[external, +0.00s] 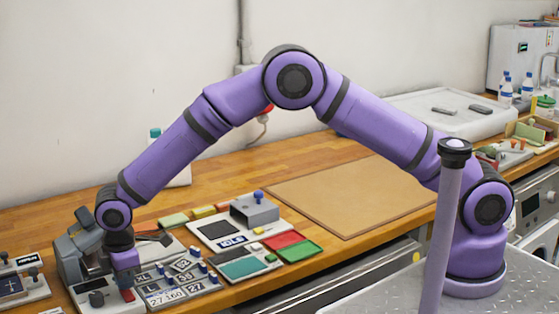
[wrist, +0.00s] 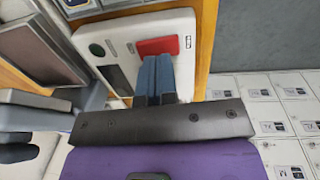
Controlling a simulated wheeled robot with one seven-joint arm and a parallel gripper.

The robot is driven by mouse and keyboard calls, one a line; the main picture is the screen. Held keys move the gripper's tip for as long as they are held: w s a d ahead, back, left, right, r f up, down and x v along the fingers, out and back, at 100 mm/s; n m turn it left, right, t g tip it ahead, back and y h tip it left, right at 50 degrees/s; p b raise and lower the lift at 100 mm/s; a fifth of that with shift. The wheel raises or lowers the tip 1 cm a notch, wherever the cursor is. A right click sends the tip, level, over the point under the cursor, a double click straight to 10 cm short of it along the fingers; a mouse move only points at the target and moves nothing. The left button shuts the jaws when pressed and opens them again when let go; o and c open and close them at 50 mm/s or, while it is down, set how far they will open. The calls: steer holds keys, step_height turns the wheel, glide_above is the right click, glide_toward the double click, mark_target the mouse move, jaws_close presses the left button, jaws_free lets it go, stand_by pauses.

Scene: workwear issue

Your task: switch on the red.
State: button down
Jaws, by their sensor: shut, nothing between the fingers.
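A red rocker or key (wrist: 158,46) sits on a pale device panel (wrist: 182,22) in the wrist view. It also shows as a small red patch (external: 128,295) below my gripper in the external view. My gripper (wrist: 152,62) is shut and empty. Its blue fingertips overlap the lower edge of the red key in the wrist view. I cannot tell whether they touch it. In the external view my gripper (external: 125,272) points down over the device at the lower left. The fingers hide part of the panel, and I cannot tell whether the red key is on or off.
A panel of numbered tiles (external: 178,285) lies just right of my gripper. Red and green trays (external: 290,246) are further right. A tan mat (external: 350,193) lies bare on the wooden counter.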

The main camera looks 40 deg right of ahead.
mark_target(128, 296)
step_height(128, 296, up, 12)
steer(key=s, duration=0.1)
steer(key=shift+s+r, duration=0.15)
steer(key=shift+s, duration=0.2)
steer(key=shift+w+t, duration=0.3)
steer(key=shift+w, duration=0.35)
steer(key=f, duration=0.4)
steer(key=w+f, duration=0.1)
steer(key=f, duration=0.4)
steer(key=w+f, duration=0.1)
steer(key=f, duration=0.4)
